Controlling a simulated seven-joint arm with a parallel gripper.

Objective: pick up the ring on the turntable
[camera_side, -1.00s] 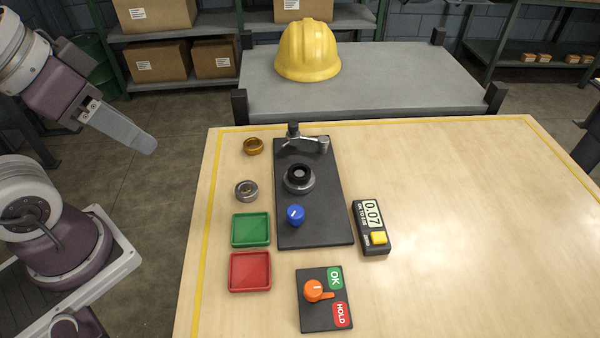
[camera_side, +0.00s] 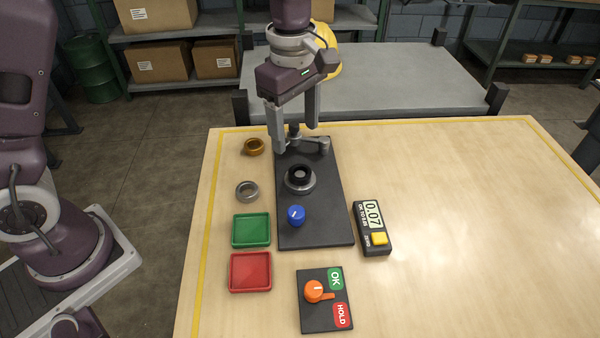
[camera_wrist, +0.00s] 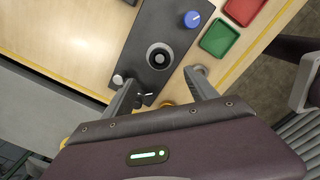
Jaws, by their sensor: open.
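The turntable (camera_side: 300,189) is a grey round disc on a dark plate (camera_side: 323,214). A black ring-shaped part (camera_side: 300,173) sits at its centre. In the wrist view this black ring (camera_wrist: 159,48) lies ahead of the fingers, with a lighter centre, and is unobstructed. My gripper (camera_side: 296,138) is open and empty, fingers pointing down, above the far end of the plate, behind the turntable and apart from it. The wrist view shows both fingers spread (camera_wrist: 162,76).
A lever arm (camera_side: 312,143) stands at the plate's far end, close to my fingers. A blue knob (camera_side: 297,215) is on the near end. Brass (camera_side: 254,146) and grey (camera_side: 247,191) rings and green (camera_side: 251,230) and red (camera_side: 250,272) trays lie left.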

